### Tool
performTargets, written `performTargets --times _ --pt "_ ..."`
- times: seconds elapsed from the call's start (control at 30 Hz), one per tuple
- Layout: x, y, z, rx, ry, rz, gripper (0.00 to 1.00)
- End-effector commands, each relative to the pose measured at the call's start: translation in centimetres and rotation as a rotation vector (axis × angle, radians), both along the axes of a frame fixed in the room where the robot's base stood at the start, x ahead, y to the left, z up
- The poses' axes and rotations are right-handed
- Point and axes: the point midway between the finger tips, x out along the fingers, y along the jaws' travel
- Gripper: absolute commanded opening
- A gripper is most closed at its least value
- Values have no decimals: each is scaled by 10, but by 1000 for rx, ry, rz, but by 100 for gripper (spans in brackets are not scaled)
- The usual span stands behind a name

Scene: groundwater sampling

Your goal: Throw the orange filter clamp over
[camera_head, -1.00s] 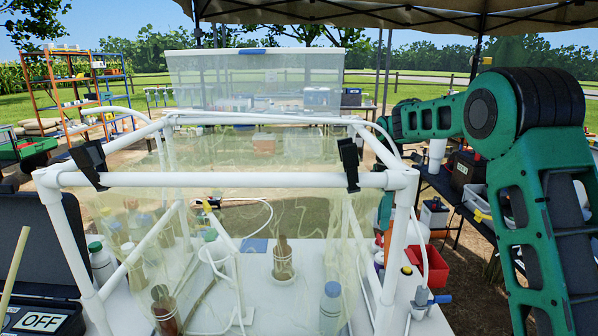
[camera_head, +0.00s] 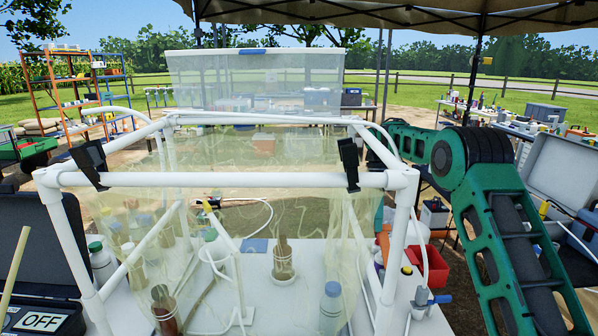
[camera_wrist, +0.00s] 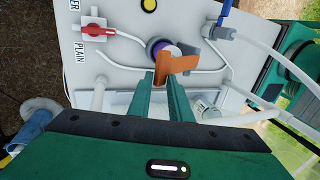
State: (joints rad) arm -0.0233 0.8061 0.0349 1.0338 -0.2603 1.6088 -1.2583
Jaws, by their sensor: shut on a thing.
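The orange filter clamp (camera_wrist: 180,63) shows in the wrist view, between the tips of my gripper (camera_wrist: 172,82). The gripper's two green fingers are shut on it. The clamp is in front of a round white part with a purple ring (camera_wrist: 158,47), partly covering it; I cannot tell whether they touch. In the head view my arm comes in from the right and bends down behind the white-framed enclosure; the gripper and clamp cannot be made out there.
The white-pipe enclosure (camera_head: 230,180) holds several bottles. A red bin (camera_head: 430,268) stands to its right.

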Motion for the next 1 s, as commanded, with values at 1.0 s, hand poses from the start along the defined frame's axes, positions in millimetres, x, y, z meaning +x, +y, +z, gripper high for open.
performTargets --times 1.0 --pt "33 0 -61 1 174 -1 0"
